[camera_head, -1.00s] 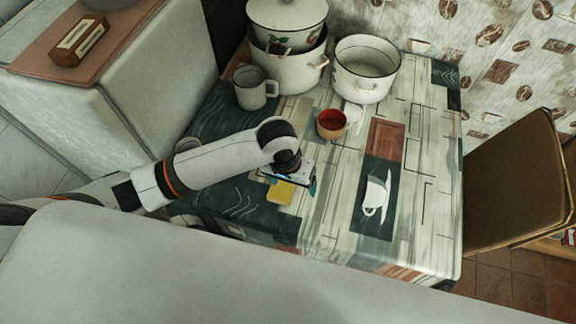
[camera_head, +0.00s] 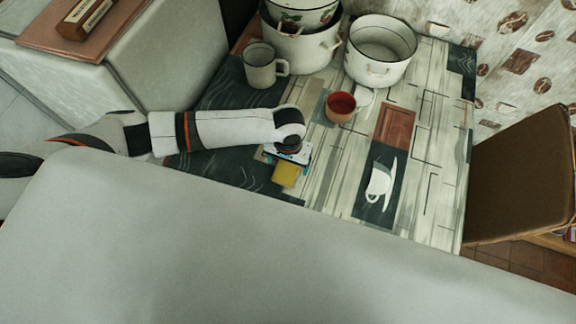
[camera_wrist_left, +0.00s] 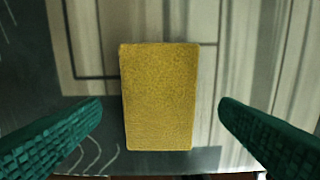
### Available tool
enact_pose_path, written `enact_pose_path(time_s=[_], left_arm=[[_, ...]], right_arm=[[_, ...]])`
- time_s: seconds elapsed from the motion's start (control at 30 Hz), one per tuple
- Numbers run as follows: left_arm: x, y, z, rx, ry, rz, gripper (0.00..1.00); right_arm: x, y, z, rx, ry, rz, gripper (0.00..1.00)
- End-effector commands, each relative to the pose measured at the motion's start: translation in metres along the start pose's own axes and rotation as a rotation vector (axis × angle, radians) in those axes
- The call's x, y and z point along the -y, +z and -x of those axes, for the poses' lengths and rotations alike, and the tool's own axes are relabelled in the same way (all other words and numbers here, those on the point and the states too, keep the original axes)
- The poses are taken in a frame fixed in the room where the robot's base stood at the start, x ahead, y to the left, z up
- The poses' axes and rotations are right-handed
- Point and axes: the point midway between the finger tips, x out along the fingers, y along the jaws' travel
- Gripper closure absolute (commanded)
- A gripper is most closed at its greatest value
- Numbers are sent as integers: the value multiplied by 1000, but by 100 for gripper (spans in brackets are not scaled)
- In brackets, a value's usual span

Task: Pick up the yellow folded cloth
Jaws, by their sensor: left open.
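The yellow folded cloth (camera_head: 286,175) lies on the patterned table, partly covered by my left gripper in the head view. In the left wrist view the cloth (camera_wrist_left: 158,97) is a flat yellow rectangle, upright in the picture, between the two green fingers. My left gripper (camera_head: 284,163) is open above the cloth. In the left wrist view the fingers of the left gripper (camera_wrist_left: 160,128) stand well apart, with a gap on each side of the cloth. My right gripper is not in view.
A red cup (camera_head: 341,107) stands behind the gripper. A white mug (camera_head: 262,68), a white pot (camera_head: 380,52) and stacked enamel pots (camera_head: 300,45) stand at the back. A white cup shape (camera_head: 379,183) lies on the right, flat-looking. A brown chair (camera_head: 523,178) is beyond the table's right edge.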

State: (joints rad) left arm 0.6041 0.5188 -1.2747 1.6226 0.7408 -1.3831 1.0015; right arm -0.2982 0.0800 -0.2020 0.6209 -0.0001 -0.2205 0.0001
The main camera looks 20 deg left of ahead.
Motion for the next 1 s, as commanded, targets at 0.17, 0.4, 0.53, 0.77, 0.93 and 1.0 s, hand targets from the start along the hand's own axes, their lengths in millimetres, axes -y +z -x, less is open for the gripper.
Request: enact_pose_path(time_s=[0.17, 0.4, 0.53, 0.77, 0.93, 1.0], left_arm=[[-1, 1, -22, 0, 2, 0, 15], [-1, 1, -26, 2, 0, 0, 15], [-1, 1, -26, 2, 0, 0, 29], [-1, 1, -26, 1, 0, 0, 64], [-1, 1, -26, 2, 0, 0, 64], [-1, 1, -24, 2, -1, 0, 64]], right_arm=[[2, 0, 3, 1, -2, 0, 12], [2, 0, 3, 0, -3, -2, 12], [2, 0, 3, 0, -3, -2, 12], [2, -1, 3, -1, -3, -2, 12], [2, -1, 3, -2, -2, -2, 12], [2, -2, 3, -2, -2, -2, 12]])
